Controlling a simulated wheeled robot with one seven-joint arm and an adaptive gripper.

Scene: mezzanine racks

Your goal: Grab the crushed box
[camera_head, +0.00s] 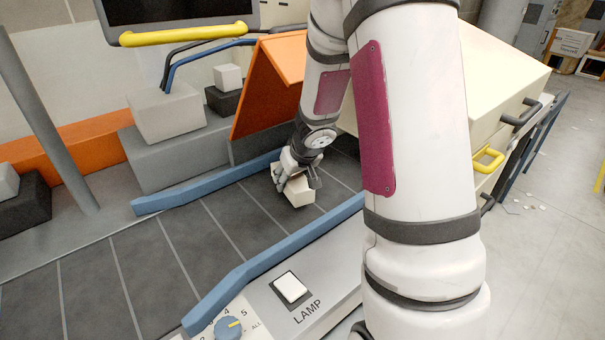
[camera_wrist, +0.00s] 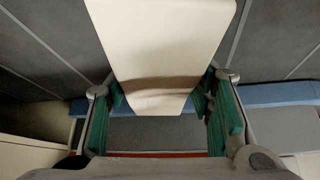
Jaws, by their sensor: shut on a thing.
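A small cream box (camera_head: 298,191) is on or just above the dark conveyor belt, near the orange hood. In the wrist view the box (camera_wrist: 160,45) lies between the two green-padded fingers, and a dark crease or dent crosses its near end. My gripper (camera_head: 296,181) is shut on this box; in the wrist view the gripper (camera_wrist: 162,100) has one finger at each side of it. I cannot tell whether the box touches the belt. Part of the box is hidden behind the fingers in the head view.
The belt (camera_head: 150,255) runs between two blue rails (camera_head: 265,257). An orange hood (camera_head: 272,85) stands just behind my gripper. A panel with a LAMP switch (camera_head: 291,288) and a blue knob (camera_head: 228,327) lies in front. The belt's left part is clear.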

